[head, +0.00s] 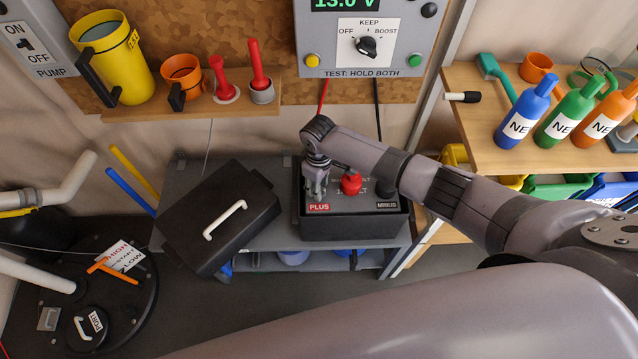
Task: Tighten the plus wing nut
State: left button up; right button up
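The battery (355,228) is a black box with a grey top on the grey shelf, its lid off. Its front edge carries a red PLUS label (318,207) at the left and a MINUS label (387,205) at the right. My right gripper (317,192) points down over the PLUS corner, just behind the label. It covers the spot where the plus wing nut would be, so I cannot make out the nut or whether the fingers are shut on it. A red knob (352,183) stands on the battery top just right of the gripper. My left gripper is not in view.
The black lid (222,222) with a white handle lies tilted left of the battery. The charger panel (365,42) hangs behind, with a red and a black cable running down. Bottles (522,115) stand on the right shelf; a yellow jug (112,58) stands on the left shelf.

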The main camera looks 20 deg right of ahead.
notch_tip(320, 180, up, 12)
dwell(0.6)
